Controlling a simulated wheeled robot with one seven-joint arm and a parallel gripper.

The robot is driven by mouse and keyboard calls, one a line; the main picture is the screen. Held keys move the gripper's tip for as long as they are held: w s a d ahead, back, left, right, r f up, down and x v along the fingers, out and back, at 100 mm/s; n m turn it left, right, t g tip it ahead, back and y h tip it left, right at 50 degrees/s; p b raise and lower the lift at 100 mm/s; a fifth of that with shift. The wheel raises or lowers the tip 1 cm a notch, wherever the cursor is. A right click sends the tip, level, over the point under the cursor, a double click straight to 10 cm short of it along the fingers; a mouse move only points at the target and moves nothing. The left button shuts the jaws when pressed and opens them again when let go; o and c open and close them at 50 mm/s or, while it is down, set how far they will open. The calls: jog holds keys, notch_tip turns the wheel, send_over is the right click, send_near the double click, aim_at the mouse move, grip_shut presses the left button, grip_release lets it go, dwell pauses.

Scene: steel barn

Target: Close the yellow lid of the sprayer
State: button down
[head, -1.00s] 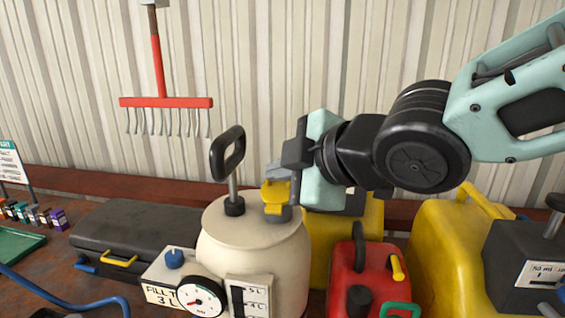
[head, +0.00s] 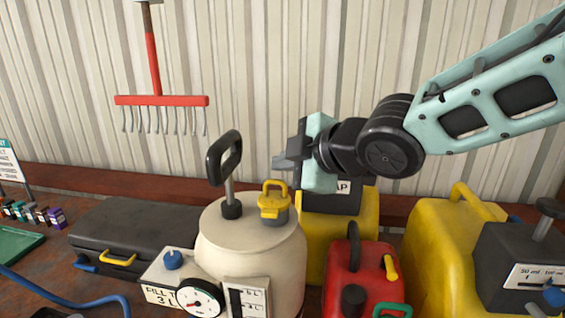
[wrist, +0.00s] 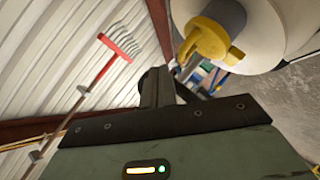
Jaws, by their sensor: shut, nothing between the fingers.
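The cream sprayer (head: 250,250) stands upright on the bench with a black pump handle (head: 225,160) on top. Its yellow lid (head: 273,200) sits on the grey neck at the right of the sprayer's top, with a raised loop. The lid also shows in the wrist view (wrist: 208,40), beside the white sprayer body (wrist: 262,30). My gripper (head: 278,163) is shut and empty, pointing left, a little above and behind or beside the lid, apart from it. In the wrist view my gripper's fingers (wrist: 158,85) are together. I cannot tell whether the lid is fully seated.
A red can (head: 365,270) and yellow containers (head: 425,245) stand right of the sprayer. A black case (head: 135,230) lies to its left. A gauge (head: 200,300) is at the sprayer's front. A red rake (head: 160,101) hangs on the wall.

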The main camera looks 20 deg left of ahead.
jog(key=shift+w+a+f, duration=0.15)
jog(key=shift+w+f, duration=0.35)
jog(key=shift+w, duration=0.2)
dwell(0.4)
jog(key=shift+r+p, duration=0.75)
jog(key=shift+r, duration=0.15)
